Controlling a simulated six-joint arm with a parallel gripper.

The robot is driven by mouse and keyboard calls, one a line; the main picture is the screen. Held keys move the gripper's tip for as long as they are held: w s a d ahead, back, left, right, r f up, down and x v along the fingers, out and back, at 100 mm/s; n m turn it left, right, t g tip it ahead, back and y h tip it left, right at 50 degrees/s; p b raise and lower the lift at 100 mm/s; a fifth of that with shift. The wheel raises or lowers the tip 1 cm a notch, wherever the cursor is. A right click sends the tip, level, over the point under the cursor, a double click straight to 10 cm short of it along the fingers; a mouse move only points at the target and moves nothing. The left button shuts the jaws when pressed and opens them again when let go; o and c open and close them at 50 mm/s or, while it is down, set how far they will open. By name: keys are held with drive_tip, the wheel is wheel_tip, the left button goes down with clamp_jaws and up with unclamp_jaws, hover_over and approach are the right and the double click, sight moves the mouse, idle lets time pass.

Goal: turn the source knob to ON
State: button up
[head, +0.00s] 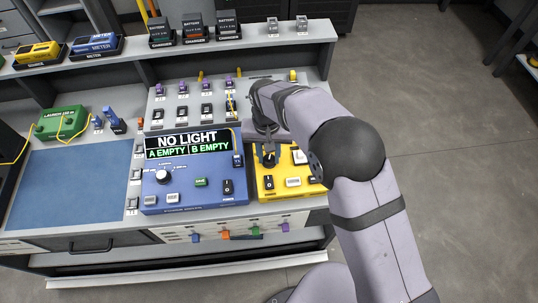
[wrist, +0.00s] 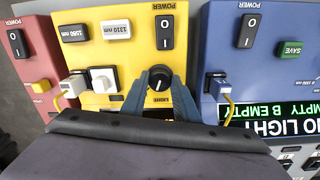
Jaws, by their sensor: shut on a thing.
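The source knob (wrist: 159,78) is a round black knob on the yellow source box (wrist: 132,53). It bears a pale pointer mark. The wrist view shows the box upside down. My gripper (wrist: 160,82) has its two blue-grey fingers on either side of the knob, shut on it. In the head view the yellow box (head: 286,192) is at centre right, and my gripper (head: 268,158) is over its upper left part, with my arm covering its right side. Markings round the knob are mostly hidden or too small to read.
A blue meter (head: 203,186) reading NO LIGHT, A EMPTY, B EMPTY stands close to the left of the yellow box. Plugs with yellow cable (wrist: 229,104) sit beside my gripper. A red box (wrist: 32,57) stands on the other side. A blue mat (head: 65,188) lies clear.

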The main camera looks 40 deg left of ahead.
sight(268, 158)
drive_tip(key=m, duration=0.4)
drive_tip(key=shift+w+a+m, duration=0.1)
drive_tip(key=shift+m, duration=0.3)
drive_tip(key=shift+r, duration=0.1)
drive_tip(key=o, duration=1.1)
drive_tip(key=shift+c, duration=0.2)
drive_tip(key=shift+b, duration=0.3)
drive_tip(key=shift+a+r+b, duration=0.1)
drive_tip(key=shift+r+b, duration=0.85)
drive_tip(key=shift+r, duration=2.7)
